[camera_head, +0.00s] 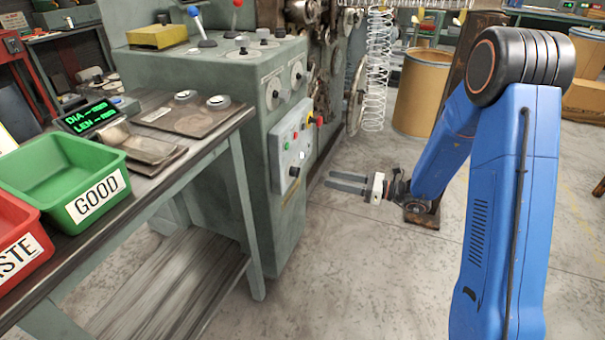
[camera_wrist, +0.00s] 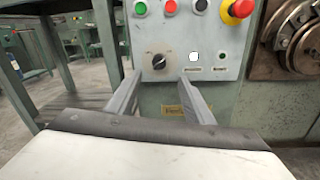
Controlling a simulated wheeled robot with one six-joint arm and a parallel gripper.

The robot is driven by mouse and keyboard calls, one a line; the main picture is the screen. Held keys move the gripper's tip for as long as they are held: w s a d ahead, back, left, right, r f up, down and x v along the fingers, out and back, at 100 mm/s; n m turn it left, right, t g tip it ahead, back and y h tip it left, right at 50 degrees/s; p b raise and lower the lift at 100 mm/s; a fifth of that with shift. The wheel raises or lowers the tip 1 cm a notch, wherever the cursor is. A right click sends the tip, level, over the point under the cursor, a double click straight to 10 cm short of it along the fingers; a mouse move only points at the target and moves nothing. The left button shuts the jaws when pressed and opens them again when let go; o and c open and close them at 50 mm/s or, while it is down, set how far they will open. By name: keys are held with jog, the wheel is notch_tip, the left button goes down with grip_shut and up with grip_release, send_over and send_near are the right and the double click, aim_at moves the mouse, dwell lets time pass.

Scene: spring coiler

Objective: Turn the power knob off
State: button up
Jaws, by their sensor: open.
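The power knob (camera_wrist: 159,61) is a black rotary knob on a light plate, low on the grey control panel (camera_wrist: 222,62). Its pointer looks slanted in the wrist view; its label is too small to read. In the head view the knob (camera_head: 294,171) is a dark spot at the bottom of the panel. My gripper (camera_head: 329,182) is open and empty, to the right of the green machine cabinet with its fingers toward it. In the wrist view my gripper (camera_wrist: 162,98) has its two fingers spread below and either side of the knob, apart from it.
Above the knob are a green button (camera_wrist: 141,8), a red button (camera_wrist: 170,7), and a red emergency stop (camera_wrist: 240,8) on yellow. A workbench with a green GOOD bin (camera_head: 62,180) and a red bin (camera_head: 18,243) stands left. Open floor (camera_head: 350,270) lies below my gripper.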

aim_at(295, 172)
jog(key=x, duration=1.1)
jog(key=shift+a, duration=0.35)
jog(key=shift+w, duration=0.1)
jog(key=shift+c, duration=0.6)
jog(key=c, duration=0.9)
